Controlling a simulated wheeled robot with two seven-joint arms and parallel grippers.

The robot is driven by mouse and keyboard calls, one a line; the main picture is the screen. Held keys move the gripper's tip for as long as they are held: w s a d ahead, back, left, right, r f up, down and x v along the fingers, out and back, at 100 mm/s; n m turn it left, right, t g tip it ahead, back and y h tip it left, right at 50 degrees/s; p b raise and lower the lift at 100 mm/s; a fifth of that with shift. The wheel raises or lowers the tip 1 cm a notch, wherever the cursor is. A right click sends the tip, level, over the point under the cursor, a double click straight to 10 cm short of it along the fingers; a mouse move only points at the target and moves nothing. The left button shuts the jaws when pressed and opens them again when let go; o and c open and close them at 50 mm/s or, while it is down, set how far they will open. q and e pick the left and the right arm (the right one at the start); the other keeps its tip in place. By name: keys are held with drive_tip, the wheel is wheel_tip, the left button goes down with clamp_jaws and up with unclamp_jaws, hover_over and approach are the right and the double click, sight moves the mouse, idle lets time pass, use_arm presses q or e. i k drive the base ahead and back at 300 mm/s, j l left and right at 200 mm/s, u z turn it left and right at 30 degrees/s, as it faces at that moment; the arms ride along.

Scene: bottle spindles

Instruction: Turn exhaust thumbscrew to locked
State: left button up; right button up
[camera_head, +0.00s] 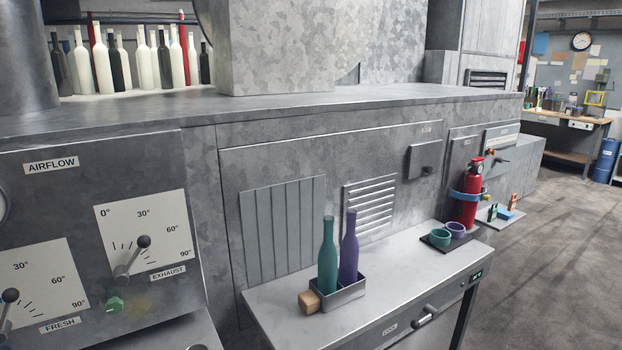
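The exhaust thumbscrew (114,304) is a small green knob at the lower left of the white exhaust dial plate (160,220), on the grey airflow panel (100,180). The exhaust lever (143,242) has a dark ball end and points up and to the right, roughly toward the 30° and 60° marks. I cannot tell from this view whether the thumbscrew is locked. Neither of my grippers is in view.
A second dial plate marked fresh (45,290) with its own lever (10,296) sits to the left. A steel bench (400,270) on the right holds a green bottle (328,258), a purple bottle (349,250) and a wooden block (309,302). A fire extinguisher (469,192) stands beyond.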

sight(114, 305)
drive_tip(key=u, duration=1.6)
